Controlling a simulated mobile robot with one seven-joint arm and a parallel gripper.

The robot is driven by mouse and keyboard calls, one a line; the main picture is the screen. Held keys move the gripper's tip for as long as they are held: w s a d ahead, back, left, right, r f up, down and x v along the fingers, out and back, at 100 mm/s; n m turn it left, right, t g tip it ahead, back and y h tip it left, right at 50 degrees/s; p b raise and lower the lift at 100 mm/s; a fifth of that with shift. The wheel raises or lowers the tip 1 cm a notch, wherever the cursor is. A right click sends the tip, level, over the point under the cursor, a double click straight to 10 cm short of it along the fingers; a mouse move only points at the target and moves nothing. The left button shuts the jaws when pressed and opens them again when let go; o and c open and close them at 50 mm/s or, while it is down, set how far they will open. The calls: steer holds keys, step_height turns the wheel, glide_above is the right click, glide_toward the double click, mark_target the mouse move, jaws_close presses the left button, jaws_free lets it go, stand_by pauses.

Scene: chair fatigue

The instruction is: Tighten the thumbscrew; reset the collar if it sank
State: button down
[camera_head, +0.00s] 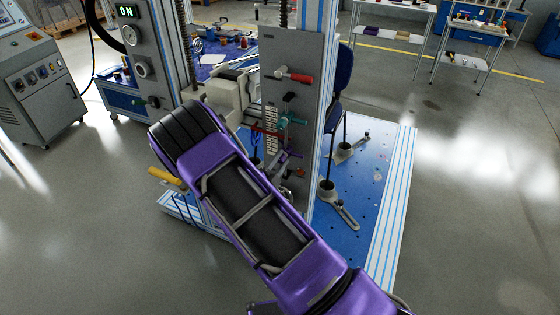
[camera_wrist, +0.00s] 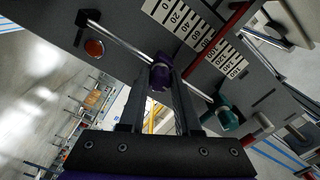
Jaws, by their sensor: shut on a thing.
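My gripper (camera_wrist: 164,88) has its fingers shut on a purple knob-like piece (camera_wrist: 159,73), apparently the thumbscrew, on a thin metal rod (camera_wrist: 120,41). The collar under it is mostly hidden by the fingers. A teal collar (camera_wrist: 229,117) sits farther along the same rod; it also shows in the head view (camera_head: 291,119). A white numbered scale (camera_wrist: 190,25) lies beside the rod, with a red pointer bar (camera_wrist: 232,24) across it. In the head view a purple piece (camera_head: 290,154) shows below the teal one; my arm hides the fingertips there.
The grey upright panel (camera_head: 289,55) carries a red-handled lever (camera_head: 301,78). An orange-red knob (camera_wrist: 94,47) sits near the rod's end. A yellow handle (camera_head: 166,178) sticks out left of my arm. The blue base plate (camera_head: 350,190) carries clamp feet. Open floor lies to the right.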

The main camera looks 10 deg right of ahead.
steer(key=m, duration=0.5)
steer(key=shift+m, duration=0.4)
steer(key=m, duration=0.6)
steer(key=shift+f+b, duration=0.15)
steer(key=shift+b, duration=0.2)
steer(key=m+b, duration=0.1)
steer(key=m, duration=0.4)
steer(key=shift+a+m, duration=0.1)
steer(key=shift+m, duration=0.3)
steer(key=m+b, duration=0.1)
steer(key=m, duration=0.4)
steer(key=shift+m+b, duration=0.3)
steer(key=shift+b, duration=0.1)
steer(key=c, duration=0.6)
jaws_free()
